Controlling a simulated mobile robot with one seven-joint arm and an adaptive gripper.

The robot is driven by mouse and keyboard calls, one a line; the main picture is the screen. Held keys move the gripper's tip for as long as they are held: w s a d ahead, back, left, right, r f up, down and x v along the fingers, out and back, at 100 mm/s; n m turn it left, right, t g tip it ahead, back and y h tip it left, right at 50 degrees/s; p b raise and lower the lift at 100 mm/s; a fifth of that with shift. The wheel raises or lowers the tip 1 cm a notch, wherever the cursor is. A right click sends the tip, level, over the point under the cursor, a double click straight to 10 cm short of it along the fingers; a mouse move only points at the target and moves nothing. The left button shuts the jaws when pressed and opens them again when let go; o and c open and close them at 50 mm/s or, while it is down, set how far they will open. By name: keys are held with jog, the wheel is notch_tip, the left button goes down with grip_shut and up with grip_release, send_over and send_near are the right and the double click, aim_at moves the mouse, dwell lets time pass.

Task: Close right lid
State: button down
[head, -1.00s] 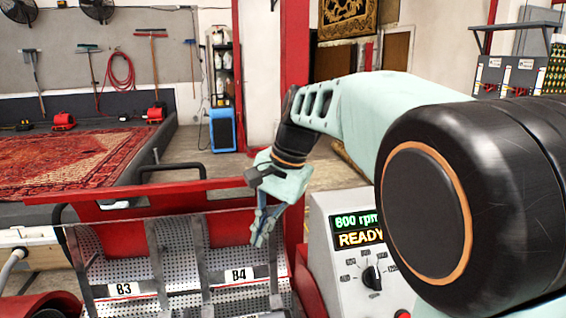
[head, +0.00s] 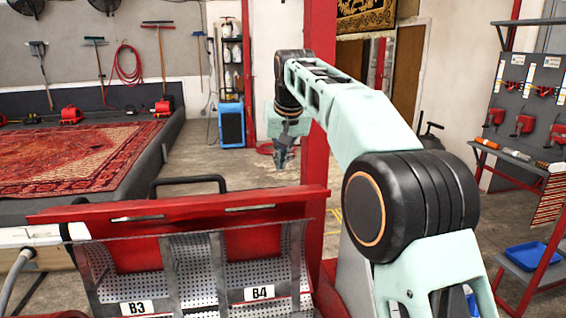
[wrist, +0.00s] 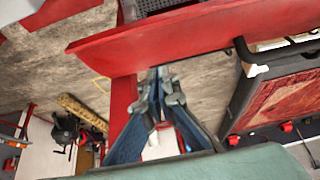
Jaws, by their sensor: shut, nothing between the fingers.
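A red lid panel (head: 180,207) with two slots stands raised along the far side of the open machine (head: 200,262), above perforated metal compartments marked B3 and B4. I cannot tell whether this panel is the right lid alone. It also shows as a red slab (wrist: 190,38) across the top of the wrist view. My gripper (head: 281,164) is shut and empty, pointing down beyond the panel near its right end. In the wrist view the fingertips (wrist: 160,86) lie together just below the red slab's edge in the picture; contact is not clear.
A black tubular handle (head: 188,182) rises behind the panel. A red post (head: 318,130) stands close to the right of my gripper. A tool rack (head: 520,120) and blue tray (head: 528,256) are at right. Bare floor lies beyond the machine.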

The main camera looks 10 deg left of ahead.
aim_at(281, 198)
jog(key=x, duration=0.7)
jog(key=shift+w+f, duration=0.1)
jog(key=shift+f, duration=0.15)
jog(key=shift+s+d, duration=0.3)
jog(key=shift+s, duration=0.3)
jog(key=shift+s+d, duration=0.25)
jog(key=shift+s, duration=0.3)
jog(key=shift+s+d+f, duration=0.2)
jog(key=shift+s+d, duration=0.1)
jog(key=shift+s, duration=0.35)
jog(key=shift+f+b, duration=0.1)
jog(key=shift+b, duration=0.2)
